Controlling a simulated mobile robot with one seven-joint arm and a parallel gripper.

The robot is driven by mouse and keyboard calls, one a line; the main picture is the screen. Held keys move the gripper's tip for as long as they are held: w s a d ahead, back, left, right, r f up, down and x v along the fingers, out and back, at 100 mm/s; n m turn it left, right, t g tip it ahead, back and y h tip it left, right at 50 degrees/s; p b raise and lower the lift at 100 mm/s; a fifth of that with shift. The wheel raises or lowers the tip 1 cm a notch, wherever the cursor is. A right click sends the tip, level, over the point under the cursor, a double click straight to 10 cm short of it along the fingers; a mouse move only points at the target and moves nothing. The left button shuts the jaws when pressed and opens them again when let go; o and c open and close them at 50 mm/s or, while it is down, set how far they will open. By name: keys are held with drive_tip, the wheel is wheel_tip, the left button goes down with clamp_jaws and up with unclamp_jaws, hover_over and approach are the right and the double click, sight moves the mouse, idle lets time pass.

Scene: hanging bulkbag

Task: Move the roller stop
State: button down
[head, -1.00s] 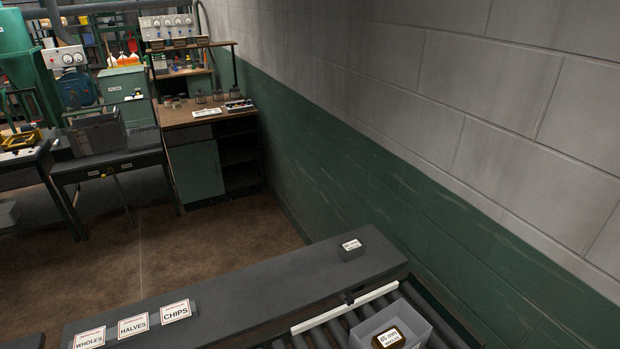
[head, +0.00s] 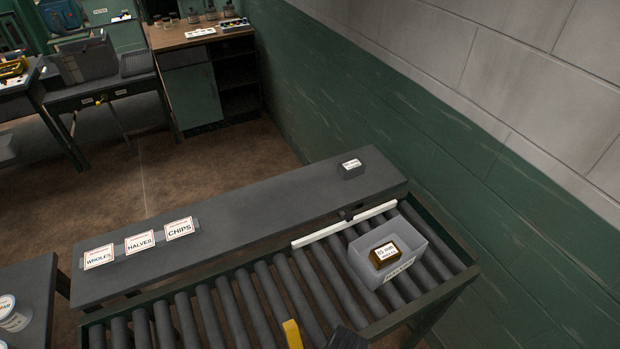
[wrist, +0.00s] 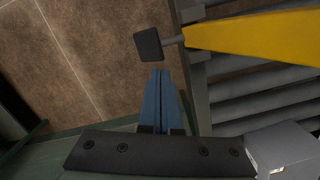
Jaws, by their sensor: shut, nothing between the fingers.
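A yellow bar (wrist: 255,35) with a grey stem and a dark square knob (wrist: 148,44) reaches over the rollers in the wrist view; it looks like the roller stop. The knob hangs out past the conveyor edge, over the brown floor. A yellow end (head: 292,333) shows at the bottom of the head view, beside a dark shape that I cannot identify. My gripper (wrist: 162,74) has blue fingers, shut and empty. In the wrist view its tips lie just below the knob, with a small gap in the picture. The head view does not clearly show my gripper.
A grey bin (head: 421,267) holding a labelled dark block (head: 384,255) stands on the roller conveyor (head: 232,310). A grey shelf (head: 255,205) carries WHOLES, HALVES and CHIPS signs. A green-and-grey wall is at right.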

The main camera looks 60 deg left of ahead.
drive_tip(key=shift+r, duration=0.1)
wheel_tip(320, 180, up, 13)
drive_tip(key=w+b, duration=0.1)
drive_tip(key=shift+d, duration=0.3)
drive_tip(key=shift+w+f, duration=0.1)
drive_tip(key=shift+f, duration=0.1)
idle(0.6)
